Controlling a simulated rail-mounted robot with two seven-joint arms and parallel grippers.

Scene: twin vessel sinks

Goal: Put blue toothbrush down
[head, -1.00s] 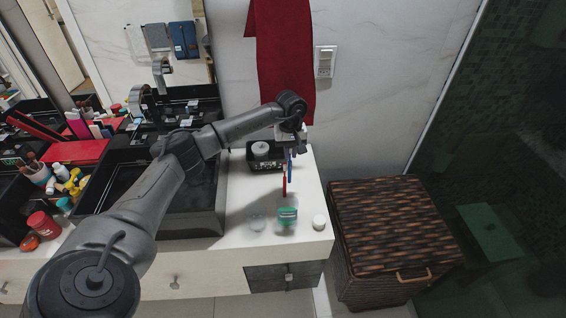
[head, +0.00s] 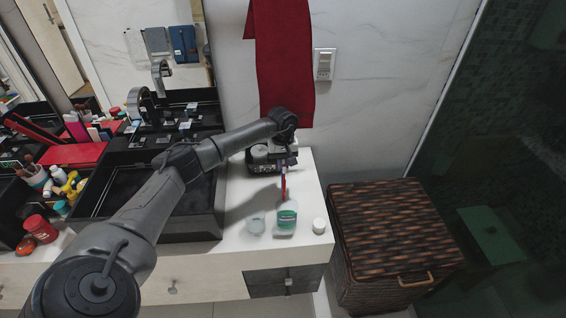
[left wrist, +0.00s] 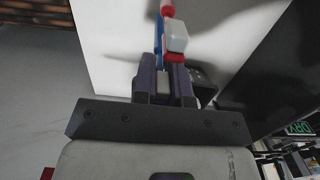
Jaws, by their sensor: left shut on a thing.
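My left gripper (head: 284,163) is over the right end of the white counter (head: 250,205), pointing down. In the left wrist view the blue toothbrush (left wrist: 159,42) shows as a blue strip running out from between the fingers (left wrist: 163,85), which are shut on it. A red and white item (left wrist: 176,37) lies close alongside it. In the head view a red stick (head: 284,187) shows just below the fingers, and the blue toothbrush cannot be made out there. Whether its end touches the counter cannot be told. My right gripper is not in view.
The dark sink (head: 165,190) is left, a wicker hamper (head: 385,235) right.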

